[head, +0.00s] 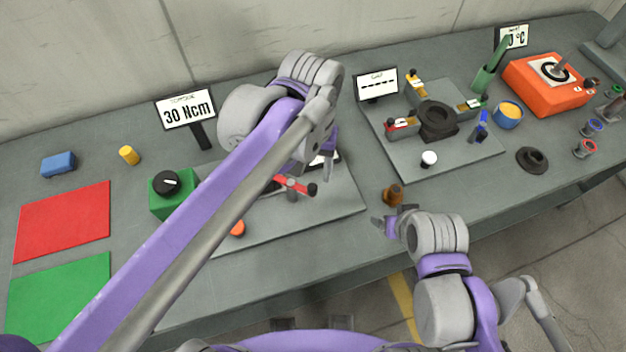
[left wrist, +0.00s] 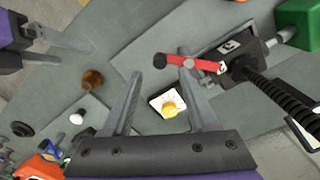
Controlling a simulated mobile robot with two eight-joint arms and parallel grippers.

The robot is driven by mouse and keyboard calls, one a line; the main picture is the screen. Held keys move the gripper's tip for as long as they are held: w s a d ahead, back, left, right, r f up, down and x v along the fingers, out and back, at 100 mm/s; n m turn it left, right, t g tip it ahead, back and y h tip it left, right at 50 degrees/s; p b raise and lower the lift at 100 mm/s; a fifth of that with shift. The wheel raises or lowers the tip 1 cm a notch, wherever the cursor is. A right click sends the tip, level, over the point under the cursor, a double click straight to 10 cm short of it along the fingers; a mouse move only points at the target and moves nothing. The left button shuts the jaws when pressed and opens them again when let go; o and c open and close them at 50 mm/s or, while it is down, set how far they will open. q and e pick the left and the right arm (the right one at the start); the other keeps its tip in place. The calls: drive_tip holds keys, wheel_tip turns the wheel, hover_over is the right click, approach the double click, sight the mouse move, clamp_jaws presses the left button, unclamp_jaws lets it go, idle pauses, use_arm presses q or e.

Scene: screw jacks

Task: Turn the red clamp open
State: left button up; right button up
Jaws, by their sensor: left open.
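A red lever (head: 293,184) with a black knob on its end stands at the base plate in front of the torque sign, partly hidden by my left arm. In the left wrist view the red lever (left wrist: 205,65) runs from a dark block with a threaded rod to the knob. My left gripper (left wrist: 160,75) is open, with the knob between its fingertips in the picture; I cannot tell whether they touch. A small red-marked clamp (head: 400,126) sits on the right plate beside a black ring. My right gripper (head: 394,222) is open and empty near the table's front edge.
A brown knob-like part (head: 393,195) stands just beyond my right gripper. A green box with a black dial (head: 168,192) is left of my left arm. Yellow and green clamps share the right plate (head: 455,155). A blue cup (head: 508,115) and orange device (head: 545,85) stand farther right.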

sight(312, 187)
use_arm(q)
wheel_tip(312, 187, down, 6)
drive_tip(key=shift+w+f, duration=0.1)
drive_tip(key=shift+f, duration=0.1)
clamp_jaws()
idle(0.4)
